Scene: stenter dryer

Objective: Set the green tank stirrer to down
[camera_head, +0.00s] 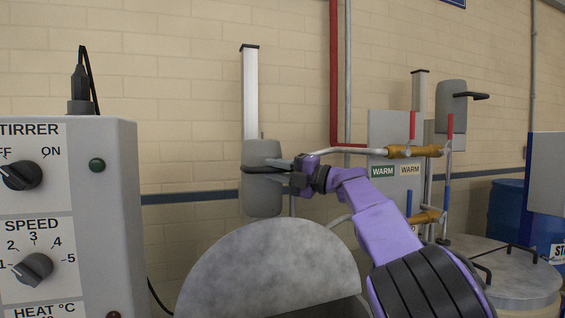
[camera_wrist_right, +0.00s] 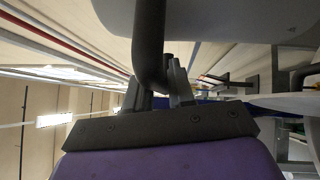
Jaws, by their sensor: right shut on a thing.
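A grey stirrer head (camera_head: 262,203) sits low on a pale upright post (camera_head: 250,95), just above a round grey lid (camera_head: 265,265). The colour of the tank under that lid is hidden. My right gripper (camera_head: 287,173) reaches in from the lower right and is shut on the stirrer head's dark handle. In the right wrist view the dark bent handle (camera_wrist_right: 149,45) runs between the fingers of my right gripper (camera_wrist_right: 160,90), with the grey head (camera_wrist_right: 220,18) beyond. My left gripper is not in view.
A control box (camera_head: 100,200) with knobs stands at the left. At the right are pipes with brass valves (camera_head: 410,151), WARM labels, a second stirrer head (camera_head: 450,100) raised on its post, another tank lid (camera_head: 510,270) and a blue drum (camera_head: 506,215).

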